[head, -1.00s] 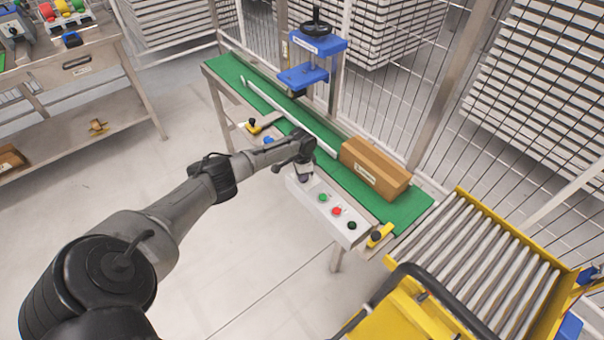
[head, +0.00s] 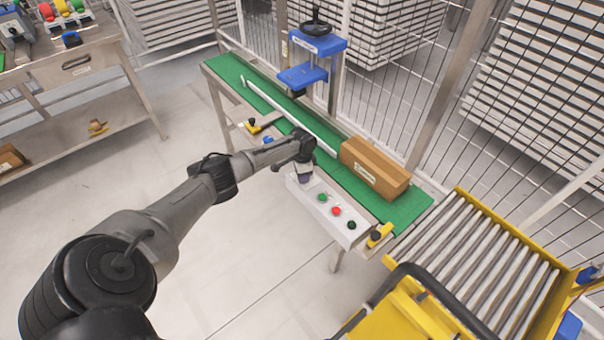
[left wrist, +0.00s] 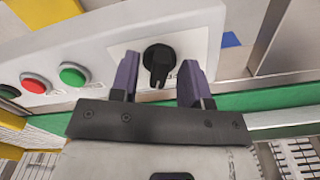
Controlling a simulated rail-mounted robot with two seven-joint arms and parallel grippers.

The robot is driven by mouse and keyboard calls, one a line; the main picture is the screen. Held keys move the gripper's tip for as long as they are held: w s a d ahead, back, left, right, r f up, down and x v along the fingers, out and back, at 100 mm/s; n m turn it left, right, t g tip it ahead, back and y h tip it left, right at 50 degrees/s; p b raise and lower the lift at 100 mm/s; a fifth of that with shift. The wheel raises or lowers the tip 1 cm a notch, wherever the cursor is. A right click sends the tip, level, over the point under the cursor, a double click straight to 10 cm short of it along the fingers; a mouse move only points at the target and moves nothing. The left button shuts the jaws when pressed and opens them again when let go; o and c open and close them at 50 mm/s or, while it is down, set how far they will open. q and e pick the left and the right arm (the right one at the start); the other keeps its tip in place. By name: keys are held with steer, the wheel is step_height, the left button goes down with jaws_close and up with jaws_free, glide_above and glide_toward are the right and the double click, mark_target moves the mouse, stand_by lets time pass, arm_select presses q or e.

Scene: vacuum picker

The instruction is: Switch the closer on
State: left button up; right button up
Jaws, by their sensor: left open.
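The closer (head: 318,52) is a blue press-like unit with a black handwheel, standing over the green belt (head: 408,210). A white control box (head: 325,210) on the belt's near side carries a green, a red and a black button. In the left wrist view, a black rotary switch (left wrist: 159,62) sits on a white plate at one end of the box, its pointer towards the gripper. My left gripper (left wrist: 157,80) is open, with one purple finger on each side of the switch; contact cannot be told. In the head view, my left gripper (head: 306,174) hides the switch. My right gripper is not in view.
A brown carton (head: 375,169) lies on the belt beside a white guide rail (head: 290,117). A yellow-framed roller conveyor (head: 480,265) stands at the lower right. Wire fencing runs behind the belt. A workbench (head: 80,70) stands at the upper left, with open floor between.

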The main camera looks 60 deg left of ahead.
arm_select(q)
steer(key=shift+r, duration=0.25)
step_height(320, 180, up, 13)
steer(key=p, duration=0.4)
steer(key=shift+r, duration=0.15)
stand_by(0.5)
